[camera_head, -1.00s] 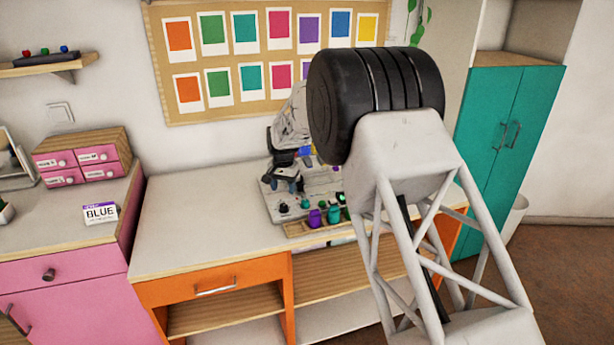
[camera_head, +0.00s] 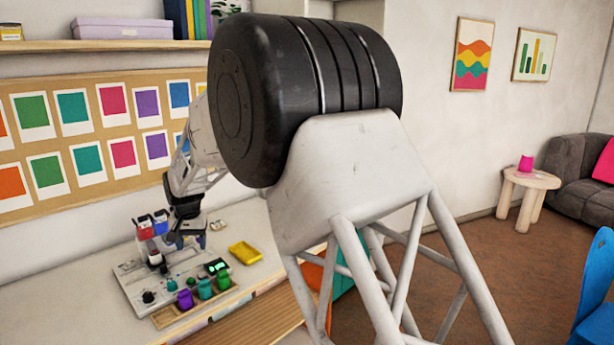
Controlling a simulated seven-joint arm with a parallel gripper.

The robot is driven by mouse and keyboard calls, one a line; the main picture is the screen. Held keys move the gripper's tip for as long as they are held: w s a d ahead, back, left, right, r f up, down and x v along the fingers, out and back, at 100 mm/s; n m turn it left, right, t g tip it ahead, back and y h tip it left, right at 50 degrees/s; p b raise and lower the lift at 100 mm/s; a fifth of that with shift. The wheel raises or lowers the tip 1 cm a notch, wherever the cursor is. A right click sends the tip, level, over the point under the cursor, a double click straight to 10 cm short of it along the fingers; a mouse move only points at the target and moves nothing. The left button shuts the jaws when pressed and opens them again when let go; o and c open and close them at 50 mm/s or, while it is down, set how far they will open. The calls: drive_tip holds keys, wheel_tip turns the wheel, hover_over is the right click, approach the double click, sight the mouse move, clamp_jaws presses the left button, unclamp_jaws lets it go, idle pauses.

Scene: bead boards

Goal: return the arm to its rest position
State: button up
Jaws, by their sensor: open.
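My arm fills the middle of the view, with a large black joint in front and a white lattice link below it. My gripper (camera_head: 188,242) hangs at the left from a dark wrist, above the back of the bead board (camera_head: 128,272). It is open; its fingertips are small and partly dark against the things behind, and I see nothing held between them. Red and blue pieces (camera_head: 152,226) stand just left of it. A wooden tray (camera_head: 163,320) at the board's front holds purple (camera_head: 185,299) and green (camera_head: 205,289) pieces and a teal one.
The board lies on a pale worktop (camera_head: 50,322). A yellow tray (camera_head: 244,253) lies right of the board. A pinboard with colour cards (camera_head: 100,75) and a shelf (camera_head: 100,46) are on the wall behind. At right are open floor, a round side table (camera_head: 530,180), a sofa and a blue chair (camera_head: 597,285).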

drive_tip(key=s+d+r, duration=0.5)
drive_tip(key=s+d, duration=0.1)
drive_tip(key=d, duration=0.5)
drive_tip(key=s+d+r+m+t, duration=0.1)
drive_tip(key=s+d+r, duration=0.35)
drive_tip(key=d, duration=0.75)
drive_tip(key=s+d+r, duration=0.4)
drive_tip(key=s+d, duration=0.2)
drive_tip(key=d, duration=0.5)
drive_tip(key=s+d+f, duration=0.1)
drive_tip(key=s+d, duration=0.5)
drive_tip(key=s, duration=0.3)
drive_tip(key=s+d+f, duration=0.2)
drive_tip(key=s+d, duration=0.4)
drive_tip(key=s, duration=0.4)
drive_tip(key=s+d+f+m+t, duration=0.1)
drive_tip(key=s+d, duration=0.4)
drive_tip(key=s, duration=0.4)
drive_tip(key=shift+s+d+f+h, duration=0.15)
drive_tip(key=shift+d+f+h, duration=0.15)
drive_tip(key=shift+d, duration=0.1)
